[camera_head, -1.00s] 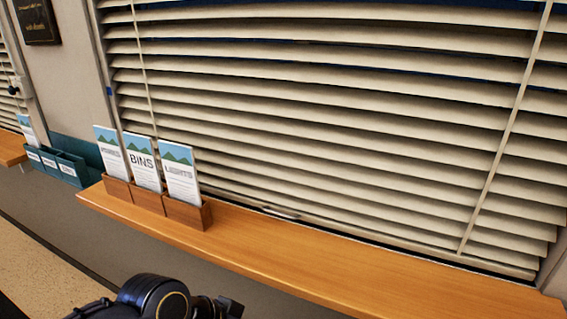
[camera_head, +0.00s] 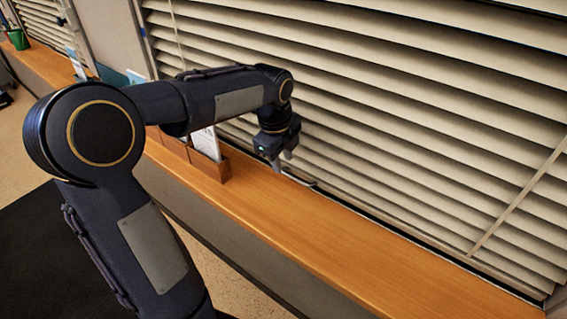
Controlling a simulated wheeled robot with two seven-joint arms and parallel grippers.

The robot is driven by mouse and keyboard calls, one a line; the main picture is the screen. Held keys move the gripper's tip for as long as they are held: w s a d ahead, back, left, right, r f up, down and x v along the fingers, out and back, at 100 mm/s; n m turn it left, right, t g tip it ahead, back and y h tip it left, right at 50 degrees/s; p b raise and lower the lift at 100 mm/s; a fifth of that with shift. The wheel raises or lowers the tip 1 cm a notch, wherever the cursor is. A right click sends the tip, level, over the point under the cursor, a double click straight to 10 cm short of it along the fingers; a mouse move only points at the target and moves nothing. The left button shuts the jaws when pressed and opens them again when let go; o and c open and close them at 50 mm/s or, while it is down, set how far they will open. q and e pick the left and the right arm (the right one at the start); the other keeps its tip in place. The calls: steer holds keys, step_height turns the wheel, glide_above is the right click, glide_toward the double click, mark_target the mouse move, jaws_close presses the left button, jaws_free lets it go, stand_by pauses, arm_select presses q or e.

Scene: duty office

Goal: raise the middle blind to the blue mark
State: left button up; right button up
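The middle blind (camera_head: 400,110) has wide cream slats and hangs lowered, with its bottom edge close to the wooden sill. A small pale handle (camera_head: 300,179) sits at its bottom edge. My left arm reaches in across the sill, and my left gripper (camera_head: 282,160) points down in front of the lower slats, just left of the handle. Its two fingertips look apart, with nothing seen between them. I cannot make out contact with the handle. I cannot make out the blue mark now. My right gripper is out of view.
A wooden leaflet holder (camera_head: 221,167) stands on the sill (camera_head: 300,235) behind my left arm, its leaflets (camera_head: 206,142) partly hidden. The sill right of the gripper is clear. A green pot (camera_head: 18,39) stands far left.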

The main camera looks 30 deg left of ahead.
mark_target(285, 172)
arm_select(q)
steer(key=shift+w+f, duration=0.2)
steer(key=shift+f, duration=0.7)
steer(key=shift+w+f, duration=0.15)
steer(key=shift+f, duration=0.75)
steer(key=shift+c, duration=0.2)
jaws_close()
